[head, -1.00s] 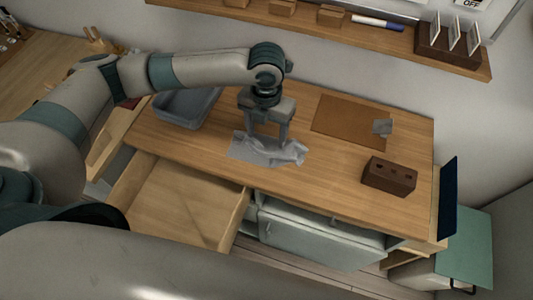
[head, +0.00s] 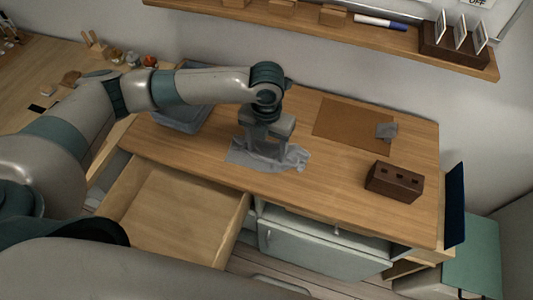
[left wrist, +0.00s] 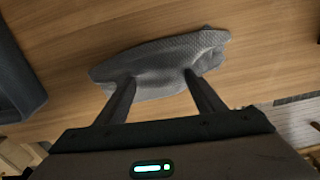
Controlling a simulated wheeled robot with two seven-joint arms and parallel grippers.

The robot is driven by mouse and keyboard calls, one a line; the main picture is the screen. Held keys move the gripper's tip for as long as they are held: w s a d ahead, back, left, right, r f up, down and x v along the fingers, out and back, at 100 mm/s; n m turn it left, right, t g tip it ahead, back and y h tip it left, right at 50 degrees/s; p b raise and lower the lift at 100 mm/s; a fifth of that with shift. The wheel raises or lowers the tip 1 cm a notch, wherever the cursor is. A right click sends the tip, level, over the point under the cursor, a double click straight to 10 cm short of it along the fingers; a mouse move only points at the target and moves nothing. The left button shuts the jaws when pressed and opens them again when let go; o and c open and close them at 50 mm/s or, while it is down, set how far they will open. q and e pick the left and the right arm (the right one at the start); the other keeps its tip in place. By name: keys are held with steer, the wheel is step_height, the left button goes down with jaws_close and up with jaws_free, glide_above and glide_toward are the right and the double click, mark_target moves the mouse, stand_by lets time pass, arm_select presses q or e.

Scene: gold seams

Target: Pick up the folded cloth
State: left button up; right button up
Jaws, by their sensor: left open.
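A grey folded cloth (head: 293,157) lies crumpled on the wooden worktop. It also shows in the left wrist view (left wrist: 160,62), a textured grey patch stretching across the picture. My left gripper (head: 268,158) points down over the middle of the cloth, with its fingers apart. In the left wrist view both fingertips (left wrist: 158,80) reach the cloth's near edge and overlap it. I cannot tell whether the tips press on the cloth. My right gripper is not in view.
A grey tray (head: 180,121) stands left of the cloth. A brown mat (head: 340,119) with a small grey cloth piece (head: 386,131) lies behind right. A dark brown block with holes (head: 394,181) stands at right. An open, empty drawer (head: 175,215) juts out in front.

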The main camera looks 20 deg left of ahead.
arm_select(q)
steer(key=shift+f, duration=0.15)
steer(key=shift+f, duration=0.65)
jaws_close()
step_height(320, 180, up, 12)
steer(key=p, duration=1.1)
step_height(320, 180, up, 9)
steer(key=p, duration=0.3)
